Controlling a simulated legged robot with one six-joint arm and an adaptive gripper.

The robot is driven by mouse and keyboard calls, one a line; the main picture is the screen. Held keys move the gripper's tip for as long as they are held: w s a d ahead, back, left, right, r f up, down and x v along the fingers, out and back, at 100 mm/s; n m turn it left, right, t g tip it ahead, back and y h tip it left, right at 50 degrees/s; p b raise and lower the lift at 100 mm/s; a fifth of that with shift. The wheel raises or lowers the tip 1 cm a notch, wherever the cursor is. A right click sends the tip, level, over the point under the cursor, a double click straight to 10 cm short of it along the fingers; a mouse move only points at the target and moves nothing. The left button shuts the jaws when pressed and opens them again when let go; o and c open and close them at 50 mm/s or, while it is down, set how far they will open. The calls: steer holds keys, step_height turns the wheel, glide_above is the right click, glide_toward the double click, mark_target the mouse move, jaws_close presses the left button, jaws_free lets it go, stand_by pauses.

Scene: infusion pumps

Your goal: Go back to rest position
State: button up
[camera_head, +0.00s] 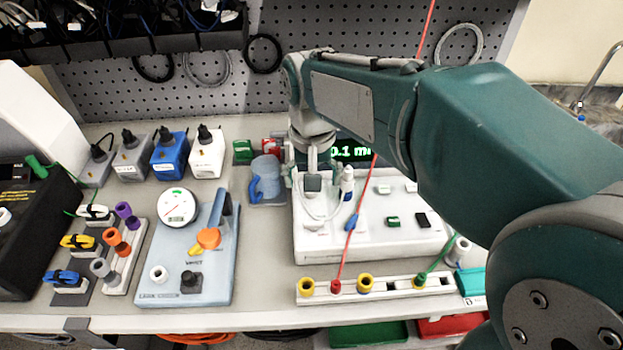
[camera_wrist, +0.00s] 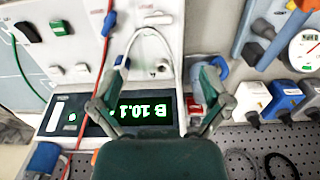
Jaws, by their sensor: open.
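My arm reaches in from the right in the head view. My gripper (camera_head: 312,172) points down over the back left part of the white infusion pump panel (camera_head: 370,240), partly hidden by my own links. In the wrist view my gripper (camera_wrist: 157,98) is open, with its two fingers spread and nothing between them. Past the fingers are a white tube loop (camera_wrist: 150,38) on the panel and a lit green display (camera_wrist: 150,108), seen upside down. The display (camera_head: 350,152) is partly hidden by my arm in the head view.
A pressure gauge unit (camera_head: 160,270) stands left of the panel, with a blue clamp piece (camera_head: 266,180) between them. Several plug boxes (camera_head: 170,160) line the back left. A red cord (camera_head: 360,205) runs up past my arm. A pegboard (camera_head: 300,100) closes the back.

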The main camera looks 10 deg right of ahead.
steer(key=s+d+t, duration=0.5)
steer(key=s+d, duration=0.5)
steer(key=s, duration=0.3)
steer(key=shift+d+r+n+t, duration=0.3)
steer(key=shift+d+r, duration=0.05)
steer(key=shift+r, duration=0.05)
steer(key=shift+s, duration=0.1)
stand_by(0.4)
